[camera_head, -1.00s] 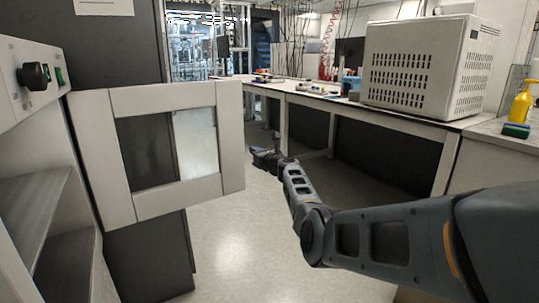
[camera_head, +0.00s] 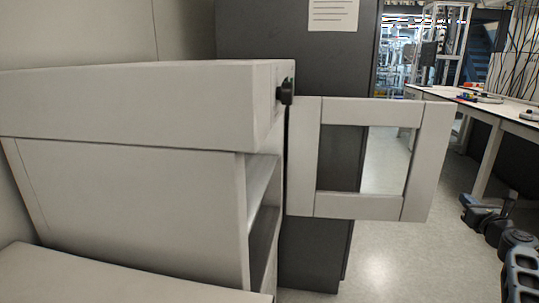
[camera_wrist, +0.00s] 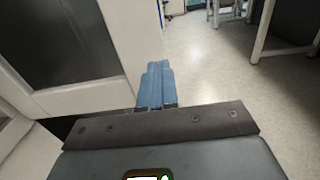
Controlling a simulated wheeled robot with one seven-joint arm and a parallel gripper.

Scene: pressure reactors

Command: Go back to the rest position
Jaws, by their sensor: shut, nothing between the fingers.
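My gripper (camera_head: 488,213) shows at the right side of the head view, held out over the floor to the right of the open cabinet door. In the wrist view my gripper (camera_wrist: 156,84) has its two blue fingers pressed together, with nothing between them. The white-framed door with a window (camera_head: 305,160) stands swung open in the head view. The door frame (camera_wrist: 105,85) also fills the left of the wrist view, close beside the fingers; I cannot tell whether they touch.
The light grey reactor cabinet (camera_head: 130,165), with a black knob (camera_head: 286,91) and open shelves, takes up the left. A dark grey cabinet (camera_head: 300,40) stands behind the door. A long white bench (camera_head: 500,120) is at the back right. The floor (camera_head: 385,262) between is clear.

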